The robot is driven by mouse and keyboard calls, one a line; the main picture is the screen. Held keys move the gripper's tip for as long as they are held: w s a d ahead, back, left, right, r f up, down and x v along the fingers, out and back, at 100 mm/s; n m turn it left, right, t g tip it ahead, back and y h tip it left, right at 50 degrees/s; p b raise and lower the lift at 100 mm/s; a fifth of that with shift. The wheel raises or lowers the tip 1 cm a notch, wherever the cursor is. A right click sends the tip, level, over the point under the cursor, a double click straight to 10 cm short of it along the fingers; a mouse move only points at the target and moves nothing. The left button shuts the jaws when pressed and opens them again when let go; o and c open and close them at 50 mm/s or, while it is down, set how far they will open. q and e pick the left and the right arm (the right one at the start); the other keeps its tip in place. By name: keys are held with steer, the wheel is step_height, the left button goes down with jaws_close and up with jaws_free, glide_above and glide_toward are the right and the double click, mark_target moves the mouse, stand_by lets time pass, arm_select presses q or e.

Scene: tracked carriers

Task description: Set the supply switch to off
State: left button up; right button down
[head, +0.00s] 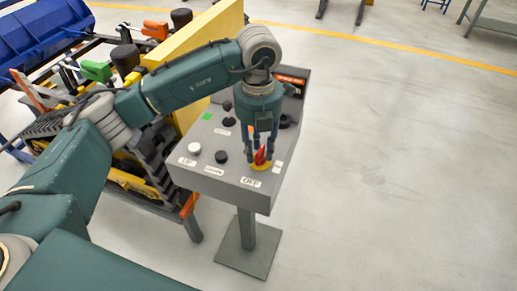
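A grey control box (232,180) stands on a post in the middle of the head view. Near its front right corner is a red switch handle (260,157) on a yellow round base, just above a label reading OFF (251,182). I take this to be the supply switch. My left gripper (258,152) points down over it, with its fingers apart on either side of the red handle. I cannot tell whether the fingers touch it. They partly hide the handle and its exact setting. My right gripper is not in view.
The box also bears a white knob (194,149), a black knob (221,156), black levers (228,121) and a green patch (207,116). A tracked machine with a yellow panel (200,50) stands close on the left. The floor (400,170) to the right is clear.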

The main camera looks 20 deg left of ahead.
arm_select(q)
steer(key=shift+s+f, duration=0.1)
step_height(320, 180, up, 12)
stand_by(0.6)
stand_by(0.4)
